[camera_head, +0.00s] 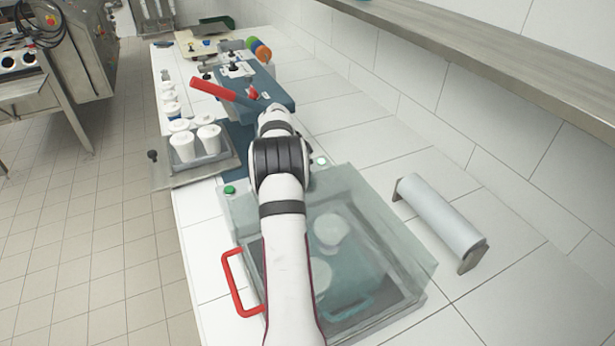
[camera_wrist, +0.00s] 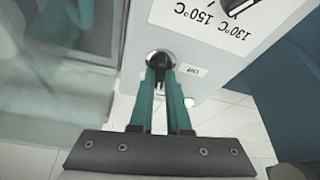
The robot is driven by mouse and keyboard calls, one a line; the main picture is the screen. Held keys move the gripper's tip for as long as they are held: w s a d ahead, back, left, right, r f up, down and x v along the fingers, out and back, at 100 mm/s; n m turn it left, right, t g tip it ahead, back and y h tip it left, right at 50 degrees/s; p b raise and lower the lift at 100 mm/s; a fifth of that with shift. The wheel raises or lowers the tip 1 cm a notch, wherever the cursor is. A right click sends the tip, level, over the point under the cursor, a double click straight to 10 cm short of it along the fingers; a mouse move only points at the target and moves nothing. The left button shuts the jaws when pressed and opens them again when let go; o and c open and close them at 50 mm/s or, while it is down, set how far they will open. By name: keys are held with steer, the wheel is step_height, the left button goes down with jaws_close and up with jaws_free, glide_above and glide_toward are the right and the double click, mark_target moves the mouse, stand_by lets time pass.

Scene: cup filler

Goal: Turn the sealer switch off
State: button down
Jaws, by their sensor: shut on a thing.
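The sealer switch (camera_wrist: 159,58) is a small black knob on a round silver base, set in a white panel (camera_wrist: 215,62) in the wrist view. My gripper (camera_wrist: 160,76) has teal fingers shut on this knob, one on each side. The sealer (camera_head: 270,88) is a blue machine with a red lever (camera_head: 226,92) in the head view. My arm hides the gripper and the switch in the head view.
A black dial (camera_wrist: 236,6) with temperature marks is on the same panel. In the head view, a tray (camera_head: 220,162) of white cups stands left of my arm. A clear box (camera_head: 405,245) with a red handle (camera_head: 233,283) lies under my arm. A white roll (camera_head: 438,217) stands at right.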

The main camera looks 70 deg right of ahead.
steer(key=c, duration=0.9)
jaws_free()
steer(key=shift+r, duration=0.1)
steer(key=v, duration=1.5)
steer(key=shift+a+r, duration=0.15)
steer(key=shift+r, duration=0.15)
